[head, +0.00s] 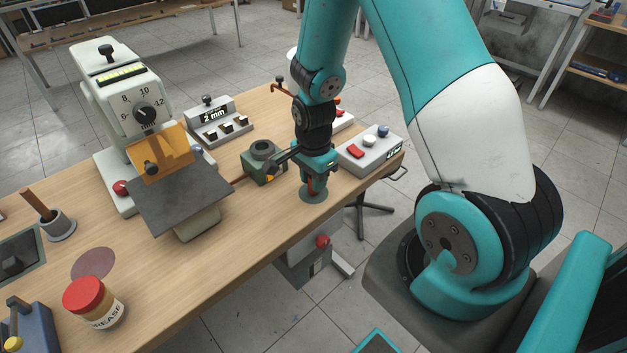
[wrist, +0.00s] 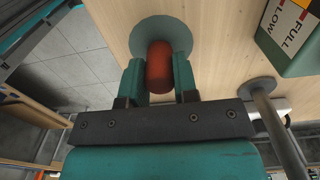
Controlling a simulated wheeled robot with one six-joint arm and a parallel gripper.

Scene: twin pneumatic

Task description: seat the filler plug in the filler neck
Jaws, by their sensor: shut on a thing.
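The filler plug is a red-orange rounded cylinder (wrist: 159,68), between my gripper's two teal fingers in the wrist view. My gripper (head: 311,188) is shut on it. In the head view only a reddish sliver of the plug shows between the fingers. The plug is over or on a round grey-green disc (head: 313,197) on the bench; I cannot tell whether it touches. The filler neck is a grey ring with a dark opening (head: 262,148) on top of a green housing (head: 265,170), left of my gripper. In the wrist view the housing (wrist: 292,55) shows a FULL/LOW label; its neck is hidden.
A pale press with a dial (head: 140,112) and dark plate (head: 180,193) stands left of the housing. A 2 mm display block (head: 215,115) is behind it. A button box (head: 369,152) is right of my gripper. The grease tin (head: 95,302) is at the front left.

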